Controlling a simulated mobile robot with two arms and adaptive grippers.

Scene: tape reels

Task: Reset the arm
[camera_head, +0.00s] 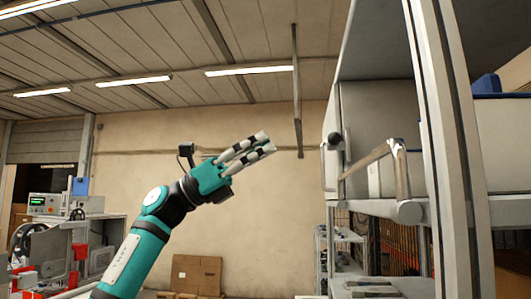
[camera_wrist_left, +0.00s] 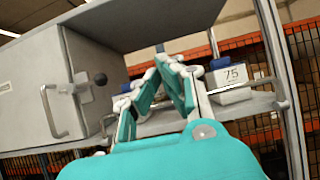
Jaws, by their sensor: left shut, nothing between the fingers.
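My left arm (camera_head: 135,262) rises from the lower left of the head view, teal with dark joints. Its left gripper (camera_head: 268,143) is raised in the middle, pointing up and right, its fingers shut with nothing between them. It stays apart from the grey cabinet on the right. In the left wrist view the left gripper (camera_wrist_left: 166,62) shows its teal fingers converging, with no object held. My right gripper is in neither view.
A grey cabinet (camera_head: 376,123) with a handle stands right of the gripper, beside a pale upright post (camera_head: 450,150). A white bin marked 75 (camera_wrist_left: 228,78) sits on a shelf. Machinery (camera_head: 65,250) stands at lower left; open air surrounds the gripper's left.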

